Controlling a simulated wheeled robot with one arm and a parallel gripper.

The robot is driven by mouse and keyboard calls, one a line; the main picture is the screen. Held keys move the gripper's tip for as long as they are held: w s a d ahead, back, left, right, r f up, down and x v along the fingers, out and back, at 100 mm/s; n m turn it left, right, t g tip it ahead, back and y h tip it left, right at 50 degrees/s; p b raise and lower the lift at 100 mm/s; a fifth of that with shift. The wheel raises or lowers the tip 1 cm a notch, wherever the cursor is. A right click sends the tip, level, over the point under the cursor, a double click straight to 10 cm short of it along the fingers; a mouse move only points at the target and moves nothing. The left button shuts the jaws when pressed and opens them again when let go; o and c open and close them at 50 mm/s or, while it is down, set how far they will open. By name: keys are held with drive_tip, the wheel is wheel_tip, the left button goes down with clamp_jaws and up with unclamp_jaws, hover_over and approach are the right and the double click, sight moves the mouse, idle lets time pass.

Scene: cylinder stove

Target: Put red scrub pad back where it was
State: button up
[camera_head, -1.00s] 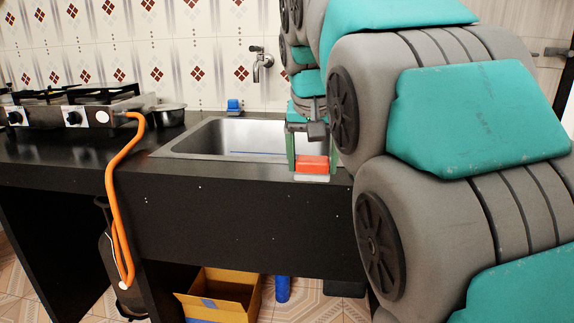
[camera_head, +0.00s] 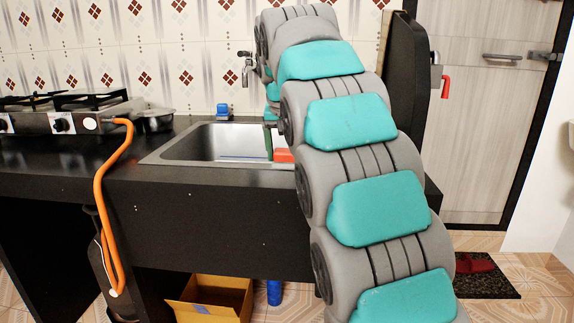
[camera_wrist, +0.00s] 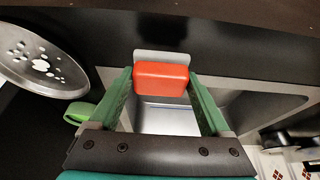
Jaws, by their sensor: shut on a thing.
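The red scrub pad (camera_wrist: 162,78) is between the two green fingers of my gripper (camera_wrist: 160,84) in the wrist view. The fingers touch its left and right ends, so the gripper is shut on it. A thin pale piece shows along the pad's far edge; I cannot tell whether it is part of the pad. In the head view the pad (camera_head: 283,155) shows partly at the right front of the metal sink (camera_head: 175,147). My arm covers the rest of the pad, most of the gripper and the sink's right end.
The wrist view shows a metal piece with holes (camera_wrist: 20,68) and a green object (camera_wrist: 80,112) at left. A small blue item (camera_head: 223,111) stands behind the sink. The gas stove (camera_head: 60,122) and a metal pot (camera_head: 156,122) are at left. An open cardboard box (camera_head: 212,303) is below.

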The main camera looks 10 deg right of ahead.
sight(287, 162)
drive_tip(key=shift+f, duration=1.65)
drive_tip(key=shift+f, duration=0.15)
drive_tip(key=o, duration=1.1)
drive_tip(key=shift+o, duration=0.2)
drive_tip(key=shift+v, duration=5)
drive_tip(key=shift+p+v, duration=1)
drive_tip(key=shift+v, duration=0.2)
drive_tip(key=s+f+n+g, duration=0.1)
drive_tip(key=s+f+g, duration=0.2)
drive_tip(key=s+f, duration=1.3)
drive_tip(key=s+d+f+n+g+y, duration=0.1)
drive_tip(key=s+f+n+g, duration=0.1)
drive_tip(key=s+f, duration=1.4)
drive_tip(key=s+g, duration=0.1)
drive_tip(key=s, duration=0.5)
drive_tip(key=shift+s+d+f+n, duration=0.25)
drive_tip(key=shift+s+d+n, duration=0.05)
drive_tip(key=shift+s, duration=0.1)
